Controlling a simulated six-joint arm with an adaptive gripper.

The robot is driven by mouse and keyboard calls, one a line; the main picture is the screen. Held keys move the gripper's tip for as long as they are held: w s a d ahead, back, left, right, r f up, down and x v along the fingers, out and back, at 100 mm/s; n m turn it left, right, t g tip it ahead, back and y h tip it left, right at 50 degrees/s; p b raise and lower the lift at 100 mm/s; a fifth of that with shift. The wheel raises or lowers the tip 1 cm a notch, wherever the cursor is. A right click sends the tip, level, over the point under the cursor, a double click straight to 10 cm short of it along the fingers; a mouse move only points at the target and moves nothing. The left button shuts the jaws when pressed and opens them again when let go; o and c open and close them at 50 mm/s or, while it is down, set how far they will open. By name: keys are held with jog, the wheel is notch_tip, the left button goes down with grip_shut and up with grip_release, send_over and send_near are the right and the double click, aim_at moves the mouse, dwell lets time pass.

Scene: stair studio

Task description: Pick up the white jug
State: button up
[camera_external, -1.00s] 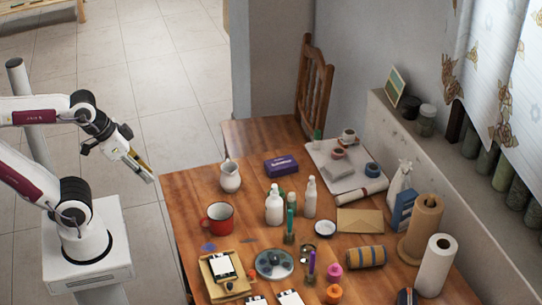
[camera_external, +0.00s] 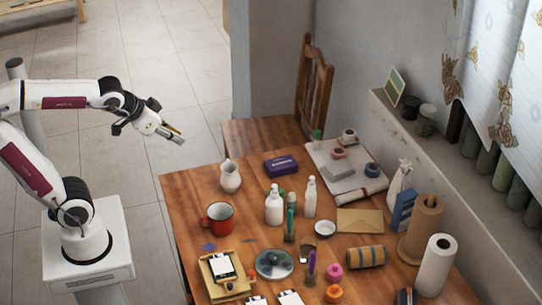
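The white jug (camera_external: 230,177) stands upright on the wooden table, near its left edge, behind the red mug. My gripper (camera_external: 177,136) is in the air to the left of the jug and higher up, apart from it. It points right and slightly down. Nothing shows between its fingers, but they are too small in the picture to tell whether they are open or shut.
A red mug (camera_external: 217,217) stands in front of the jug. A purple box (camera_external: 281,166) lies to its right, and white bottles (camera_external: 275,206) stand right of the mug. The wooden table (camera_external: 185,195) is bare left of the jug. A wooden chair (camera_external: 315,85) stands behind.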

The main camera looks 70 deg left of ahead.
jog(key=w+a+r+t+y, duration=0.2)
jog(key=w+a+t, duration=0.1)
jog(key=w+a, duration=1.2)
jog(key=w+a+f+t+h, duration=0.2)
jog(key=w+a+f, duration=0.5)
jog(key=w+a, duration=0.25)
jog(key=a+f+m+h, duration=0.1)
jog(key=a+f+h, duration=0.15)
jog(key=f, duration=0.45)
jog(key=s+f+h, duration=0.2)
jog(key=s+f, duration=0.2)
jog(key=f, duration=0.2)
jog(key=s+f+h, duration=0.3)
jog(key=s+f, duration=0.1)
jog(key=f, duration=0.2)
jog(key=s+f+h, duration=0.3)
jog(key=s+f, duration=0.1)
jog(key=f, duration=0.3)
jog(key=shift+s+a, duration=0.1)
jog(key=shift+s, duration=0.1)
jog(key=shift+x, duration=1.3)
